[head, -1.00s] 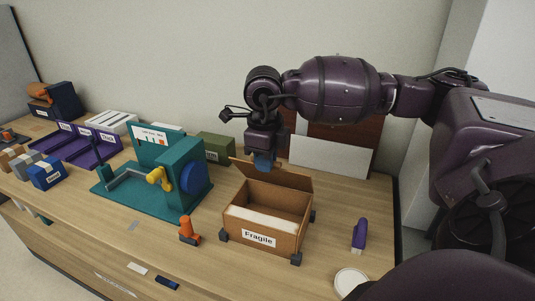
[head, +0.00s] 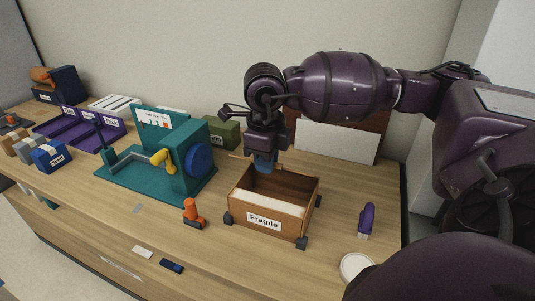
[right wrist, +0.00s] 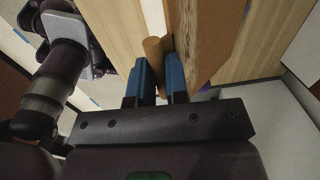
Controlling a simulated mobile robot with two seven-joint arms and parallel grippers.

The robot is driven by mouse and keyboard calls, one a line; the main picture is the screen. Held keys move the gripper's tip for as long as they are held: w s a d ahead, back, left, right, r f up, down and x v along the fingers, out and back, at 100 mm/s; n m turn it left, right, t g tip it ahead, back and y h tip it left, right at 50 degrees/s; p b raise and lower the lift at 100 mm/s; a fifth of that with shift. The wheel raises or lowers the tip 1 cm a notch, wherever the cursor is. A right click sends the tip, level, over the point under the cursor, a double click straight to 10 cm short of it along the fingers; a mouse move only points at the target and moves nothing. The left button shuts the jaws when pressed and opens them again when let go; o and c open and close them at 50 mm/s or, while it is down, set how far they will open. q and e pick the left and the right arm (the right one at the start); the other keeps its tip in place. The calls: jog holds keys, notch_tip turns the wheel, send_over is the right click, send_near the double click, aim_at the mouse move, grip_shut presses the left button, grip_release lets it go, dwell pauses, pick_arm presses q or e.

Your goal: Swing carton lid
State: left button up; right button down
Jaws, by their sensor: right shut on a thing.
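The brown carton (head: 300,225), labelled "Fragile", stands open on the table, with a white block or lining inside. Its lid is hinged at the back and shows nearly edge-on, with only a thin strip (head: 237,157) visible left of my gripper. My right gripper (head: 264,164) reaches down at the carton's back edge. In the right wrist view its blue fingers (right wrist: 160,82) are shut on a round wooden bar (right wrist: 154,50) beside a brown panel (right wrist: 212,40), apparently the lid. The fingers hide part of the bar. My left gripper is not in view.
A teal machine (head: 180,170) with a yellow handle stands left of the carton, an orange item (head: 193,212) in front of it. A purple item (head: 366,219) and a white round dish (head: 355,267) lie to the right. A white panel (head: 336,141) stands behind.

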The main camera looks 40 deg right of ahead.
jog(key=shift+s+a+f+b, duration=0.2)
jog(key=shift+a+f, duration=0.15)
jog(key=shift+f, duration=0.15)
jog(key=shift+s+a+f+b, duration=0.2)
jog(key=shift+a+f, duration=0.15)
jog(key=shift+f, duration=0.15)
jog(key=c, duration=1.1)
grip_release()
jog(key=shift+d, duration=0.1)
jog(key=shift+o, duration=0.2)
